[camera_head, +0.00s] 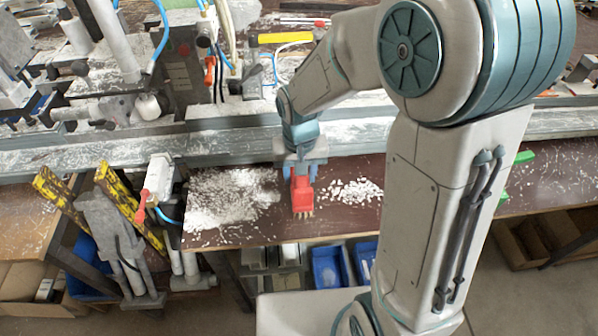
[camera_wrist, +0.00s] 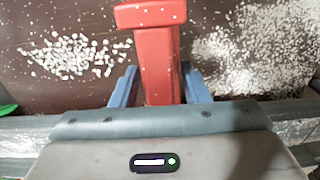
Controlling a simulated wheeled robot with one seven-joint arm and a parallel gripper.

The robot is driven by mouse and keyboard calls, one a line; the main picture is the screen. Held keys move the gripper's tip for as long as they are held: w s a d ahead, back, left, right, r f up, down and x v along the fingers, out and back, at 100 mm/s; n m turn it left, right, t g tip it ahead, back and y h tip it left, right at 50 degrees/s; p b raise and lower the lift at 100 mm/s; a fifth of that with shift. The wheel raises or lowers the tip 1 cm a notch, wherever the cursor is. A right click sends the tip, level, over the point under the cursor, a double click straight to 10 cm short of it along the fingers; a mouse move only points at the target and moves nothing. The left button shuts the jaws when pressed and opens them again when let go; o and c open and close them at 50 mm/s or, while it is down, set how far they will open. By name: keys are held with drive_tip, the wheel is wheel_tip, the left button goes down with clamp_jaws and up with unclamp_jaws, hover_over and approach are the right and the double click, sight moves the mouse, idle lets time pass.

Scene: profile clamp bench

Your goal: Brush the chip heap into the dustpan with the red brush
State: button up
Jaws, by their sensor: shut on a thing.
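My gripper (camera_head: 300,174) is shut on the red brush (camera_head: 301,192), which points down with its pale bristles at or just above the brown bench top. In the wrist view the brush (camera_wrist: 156,50) stands between the two blue fingers. A small heap of coarse white chips (camera_head: 350,190) lies just right of the brush; it also shows in the wrist view (camera_wrist: 72,54). A wider spread of pale chips (camera_head: 232,196) lies left of the brush. Green pieces (camera_head: 524,157) show at the right behind my arm, perhaps the dustpan; most of it is hidden.
A long metal profile (camera_head: 225,143) runs behind the brown surface. A clamp with a red lever (camera_head: 143,205) stands at the left edge. Blue bins (camera_head: 327,267) sit below the front edge. My arm covers the bench right of the small heap.

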drive_tip(key=shift+f+b, duration=0.5)
drive_tip(key=shift+f, duration=0.15)
drive_tip(key=shift+d+r, duration=0.1)
drive_tip(key=shift+w+d, duration=0.1)
drive_tip(key=shift+d, duration=1.8)
drive_tip(key=d, duration=0.2)
drive_tip(key=shift+d, duration=0.95)
drive_tip(key=shift+w+d, duration=0.1)
drive_tip(key=shift+d, duration=1.85)
